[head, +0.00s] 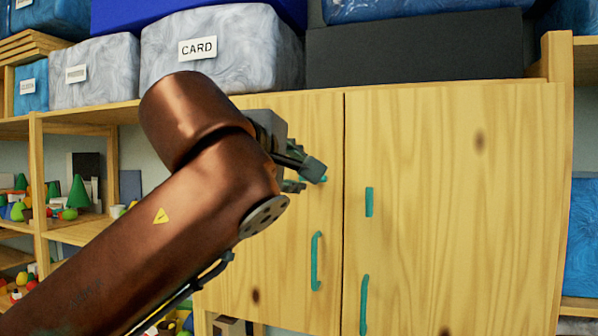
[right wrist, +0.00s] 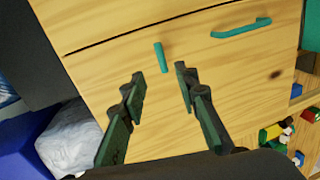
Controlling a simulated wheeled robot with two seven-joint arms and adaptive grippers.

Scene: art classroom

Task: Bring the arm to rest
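One arm, brown and metallic, reaches in from the lower left in the head view. Its gripper (head: 312,173) is in front of the upper left cabinet door. The right wrist view matches this spot, so I take it as my right gripper (right wrist: 160,78). Its two dark fingers are apart with nothing between them. A short teal handle (right wrist: 160,57) lies just beyond the fingertips, apart from them in that view. In the head view the gripper partly covers this handle. My left gripper is not in view.
A wooden cabinet (head: 450,200) with several teal handles fills the right. Above it stand a grey box labelled CARD (head: 225,65) and a black box (head: 410,50). Open shelves with a green toy tree (head: 77,192) and coloured blocks are at the left.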

